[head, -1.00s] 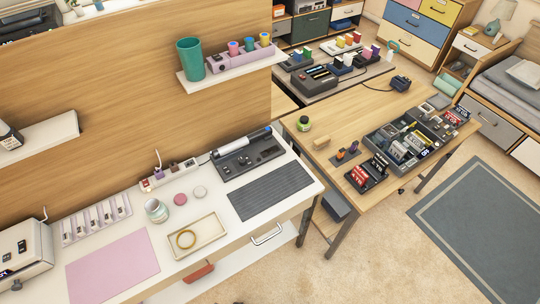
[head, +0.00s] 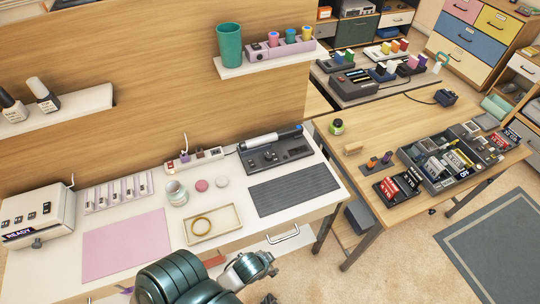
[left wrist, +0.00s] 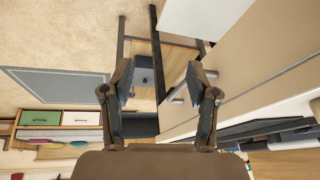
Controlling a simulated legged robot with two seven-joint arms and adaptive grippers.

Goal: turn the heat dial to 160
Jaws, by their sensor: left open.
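A white box unit (head: 40,220) stands at the left end of the white desk, with a lit READY display, a row of small switches and a round grey knob (head: 38,243) low on its front. A black unit (head: 268,153) with small controls and a long cylinder lies at the desk's back right. No 160 mark is readable, so I cannot tell which carries the heat dial. My left gripper (head: 268,264) is in front of the desk edge, apart from both units; in the left wrist view its fingers (left wrist: 160,80) are open and empty. My right gripper is not in view.
The desk holds a pink mat (head: 124,245), a cream tray (head: 213,223), a jar (head: 176,193), a power strip (head: 195,159) and a dark ribbed mat (head: 293,189). A drawer handle (head: 283,235) sticks out in front. A wooden table (head: 375,130) with gadgets stands at the right.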

